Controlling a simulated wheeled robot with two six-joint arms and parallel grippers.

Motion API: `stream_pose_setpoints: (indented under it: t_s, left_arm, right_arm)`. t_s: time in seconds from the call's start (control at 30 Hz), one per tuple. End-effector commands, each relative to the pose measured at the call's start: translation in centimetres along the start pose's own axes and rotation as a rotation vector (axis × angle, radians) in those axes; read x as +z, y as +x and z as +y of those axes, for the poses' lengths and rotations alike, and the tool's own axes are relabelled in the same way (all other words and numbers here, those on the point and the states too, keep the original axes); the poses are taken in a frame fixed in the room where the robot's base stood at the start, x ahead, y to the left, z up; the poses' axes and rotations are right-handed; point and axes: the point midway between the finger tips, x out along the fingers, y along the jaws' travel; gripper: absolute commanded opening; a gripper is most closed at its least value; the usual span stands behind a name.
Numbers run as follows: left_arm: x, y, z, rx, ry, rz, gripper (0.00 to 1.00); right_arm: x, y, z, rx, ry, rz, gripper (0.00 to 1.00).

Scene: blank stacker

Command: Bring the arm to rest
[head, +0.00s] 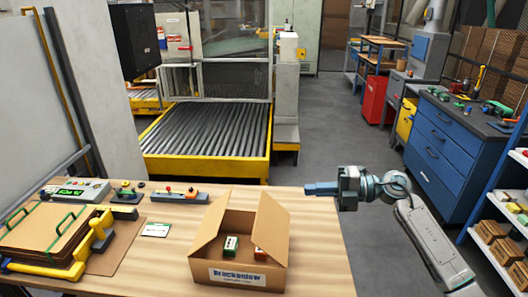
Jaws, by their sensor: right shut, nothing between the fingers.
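My right gripper (322,188) shows in the head view at the right edge of the wooden table (320,255). Its arm comes in from the lower right. The gripper points left, its fingers are together and nothing is held. It is to the right of the open cardboard box (238,277) and apart from it. My left gripper and arm are not in view.
The box has raised flaps and holds a green-and-white item (231,245) and a reddish item (259,254). Cardboard sheets in a yellow-handled holder (50,235) stand at left. A control box (78,190) sits behind them. A roller conveyor (212,130) lies beyond the table.

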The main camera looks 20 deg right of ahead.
Motion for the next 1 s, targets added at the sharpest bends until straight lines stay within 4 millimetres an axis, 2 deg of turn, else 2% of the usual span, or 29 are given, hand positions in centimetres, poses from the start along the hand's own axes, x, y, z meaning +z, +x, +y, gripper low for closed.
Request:
stream_pose_setpoints:
  t_s: [0.17, 0.37, 0.47, 0.57, 0.67, 0.77, 0.87, 1.0]
  left_arm:
    - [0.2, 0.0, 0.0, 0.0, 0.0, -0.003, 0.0]
    - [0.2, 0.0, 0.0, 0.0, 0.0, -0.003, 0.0]
    - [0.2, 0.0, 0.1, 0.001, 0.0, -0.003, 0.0]
    - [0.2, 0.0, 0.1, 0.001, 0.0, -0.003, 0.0]
    - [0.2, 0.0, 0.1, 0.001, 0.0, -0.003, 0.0]
    - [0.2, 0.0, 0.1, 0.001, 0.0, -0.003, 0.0]
    - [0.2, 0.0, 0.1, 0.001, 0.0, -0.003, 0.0]
    - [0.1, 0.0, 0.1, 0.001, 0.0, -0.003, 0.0]
  right_arm:
    - [-0.3, 0.7, 0.4, 0.062, 0.012, -0.025, 0.0]
    - [-1.1, 2.0, 1.9, 0.355, 0.111, -0.196, 0.0]
    - [-1.1, 1.5, 2.2, 0.513, 0.207, -0.335, 0.0]
    - [-1.0, 0.3, 1.4, 0.64, 0.328, -0.491, 0.0]
    - [-1.0, -1.2, -0.4, 0.73, 0.472, -0.66, 0.0]
    - [-1.4, -2.9, -3.4, 0.779, 0.634, -0.838, 0.0]
    - [-2.7, -4.5, -7.3, 0.783, 0.813, -1.018, 0.0]
    - [-6.2, -6.2, -13.5, 0.71, 1.08, -1.261, 0.0]
